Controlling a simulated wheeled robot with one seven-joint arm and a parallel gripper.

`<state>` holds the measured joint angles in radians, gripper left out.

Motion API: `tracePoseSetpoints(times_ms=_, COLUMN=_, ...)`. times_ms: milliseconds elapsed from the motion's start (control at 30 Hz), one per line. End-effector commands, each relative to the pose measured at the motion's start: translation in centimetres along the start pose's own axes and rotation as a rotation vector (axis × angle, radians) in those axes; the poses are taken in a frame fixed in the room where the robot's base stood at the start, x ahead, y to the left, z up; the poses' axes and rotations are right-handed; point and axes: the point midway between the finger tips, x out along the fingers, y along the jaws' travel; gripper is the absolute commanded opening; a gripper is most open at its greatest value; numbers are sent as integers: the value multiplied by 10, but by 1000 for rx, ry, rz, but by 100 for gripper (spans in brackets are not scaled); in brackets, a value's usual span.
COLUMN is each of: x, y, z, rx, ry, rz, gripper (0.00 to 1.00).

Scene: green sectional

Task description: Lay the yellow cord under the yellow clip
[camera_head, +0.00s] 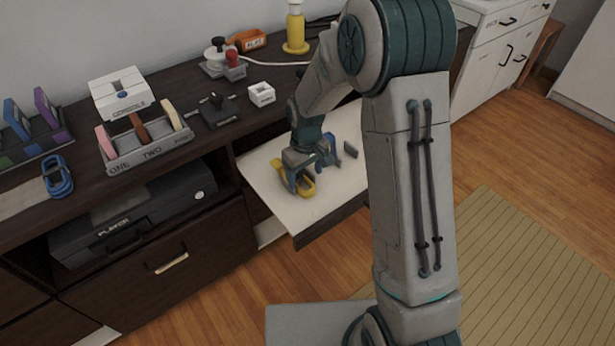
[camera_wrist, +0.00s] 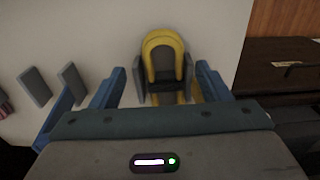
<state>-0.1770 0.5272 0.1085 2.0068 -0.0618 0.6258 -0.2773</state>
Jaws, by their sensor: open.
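A yellow looped piece, looking like the yellow cord (camera_head: 308,193), lies on the white pull-out board. In the wrist view the yellow loop (camera_wrist: 164,38) arches around a dark grey block, between my two fingers. My gripper (camera_head: 300,182) is low over it and open, with a finger on each side; I cannot tell whether they touch it. My gripper also shows in the wrist view (camera_wrist: 163,80). A rack on the cabinet top holds pink, brown and pale-yellow upright flaps; the pale-yellow flap (camera_head: 172,114), at its right end, may be the yellow clip.
The white board (camera_head: 268,170) sticks out from the dark cabinet. A blue piece (camera_head: 328,148) and a grey upright plate (camera_head: 350,149) stand close right of my gripper. A blue coil (camera_head: 57,177) and a black player box (camera_head: 140,215) are at left.

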Motion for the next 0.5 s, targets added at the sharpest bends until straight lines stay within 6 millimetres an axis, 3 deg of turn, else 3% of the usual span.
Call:
tracePoseSetpoints(times_ms=67, x=-12, y=-2, z=16, rx=7, ry=-25, rz=-1, gripper=70)
tracePoseSetpoints(times_ms=300, x=-105, y=-25, z=41, rx=4, ry=44, rz=36, gripper=70)
tracePoseSetpoints(times_ms=500, x=-147, y=-32, z=46, rx=0, ry=62, rz=43, gripper=70)
